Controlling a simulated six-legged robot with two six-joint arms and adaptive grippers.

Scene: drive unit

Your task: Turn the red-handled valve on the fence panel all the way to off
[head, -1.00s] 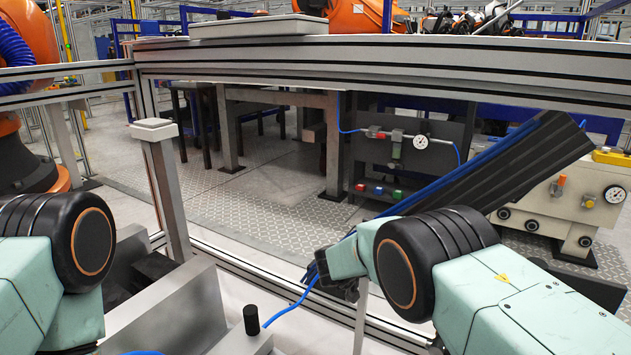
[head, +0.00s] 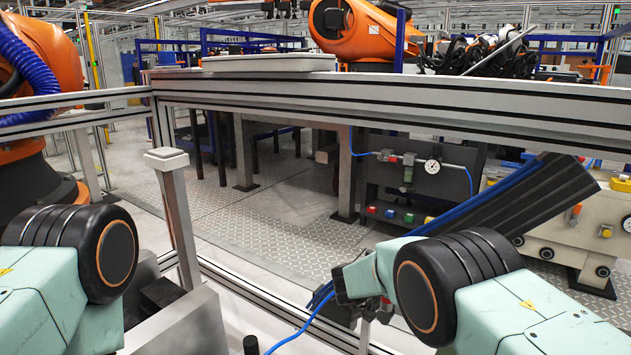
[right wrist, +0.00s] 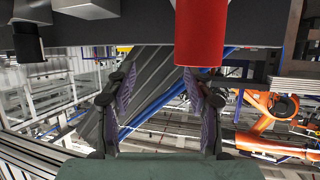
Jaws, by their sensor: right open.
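In the right wrist view a large red cylinder (right wrist: 201,32), which looks like the valve's red handle, hangs from a dark surface at the top, above the right finger. My right gripper (right wrist: 158,72) is open there, with nothing between its fingers. Contact between finger and cylinder cannot be told. In the head view my right gripper (head: 347,290) is partly hidden by its own wrist, beside a slanted dark ribbed slab. I cannot pick out the red handle with certainty in the head view. My left gripper is outside the views; only its arm shows at left.
A gauge (head: 432,166) with piping and coloured buttons is on a dark panel beyond the fence rail (head: 400,95). The slanted ribbed slab (head: 520,205) and blue cables lie by my right arm. A fence post (head: 178,215) stands left of centre. A black knob (head: 251,345) is low in front.

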